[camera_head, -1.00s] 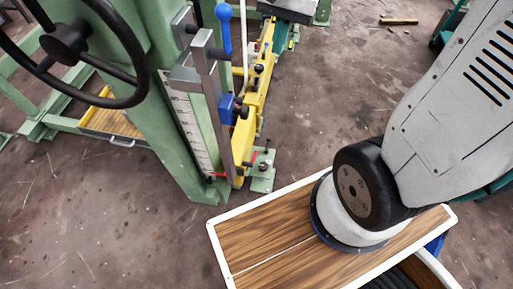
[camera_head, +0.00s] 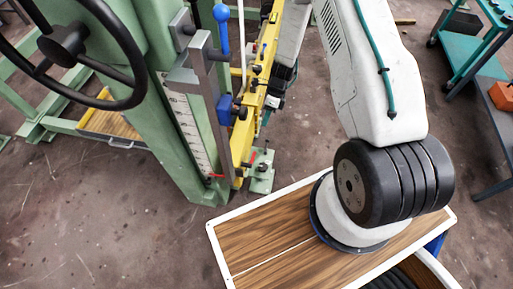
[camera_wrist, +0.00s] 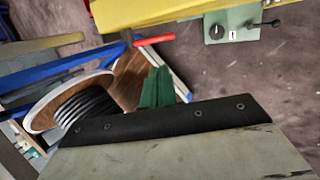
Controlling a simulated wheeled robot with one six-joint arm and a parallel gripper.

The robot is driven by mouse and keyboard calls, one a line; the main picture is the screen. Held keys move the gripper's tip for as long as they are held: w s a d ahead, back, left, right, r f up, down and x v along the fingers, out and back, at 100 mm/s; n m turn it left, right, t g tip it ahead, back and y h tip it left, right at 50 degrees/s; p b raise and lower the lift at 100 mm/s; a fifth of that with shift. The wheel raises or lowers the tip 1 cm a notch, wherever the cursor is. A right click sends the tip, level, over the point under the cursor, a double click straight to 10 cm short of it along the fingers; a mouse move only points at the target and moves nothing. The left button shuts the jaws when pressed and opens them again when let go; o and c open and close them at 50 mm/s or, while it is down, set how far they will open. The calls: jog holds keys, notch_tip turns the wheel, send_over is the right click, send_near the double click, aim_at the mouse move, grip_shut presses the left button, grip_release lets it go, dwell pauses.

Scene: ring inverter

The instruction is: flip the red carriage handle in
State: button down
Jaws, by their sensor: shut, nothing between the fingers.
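A red handle (camera_wrist: 153,40) sticks out beside the yellow beam (camera_wrist: 200,12) at the top of the wrist view. My gripper (camera_wrist: 158,72) shows as two green fingers, shut and empty, below the handle and apart from it in the picture. In the head view a small red part (camera_head: 252,157) shows by the foot of the yellow beam, and another red part (camera_head: 216,175) by the scale. I cannot tell which is the handle. My gripper is not clearly visible in the head view.
A green block (camera_wrist: 232,24) with a black knob sits right of the red handle. The green machine column (camera_head: 178,130), blue-knobbed lever (camera_head: 223,28) and black handwheel (camera_head: 68,42) stand left. A teal cart (camera_head: 480,75) is at right. Floor between is open.

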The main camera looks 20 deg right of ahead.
aim_at(254, 155)
jog(key=x, duration=1.4)
jog(key=shift+s+d+f, duration=0.1)
jog(key=shift+d+f, duration=0.05)
jog(key=shift+f, duration=0.25)
notch_tip(254, 155, down, 2)
jog(key=shift+s+f, duration=0.1)
jog(key=shift+s, duration=0.05)
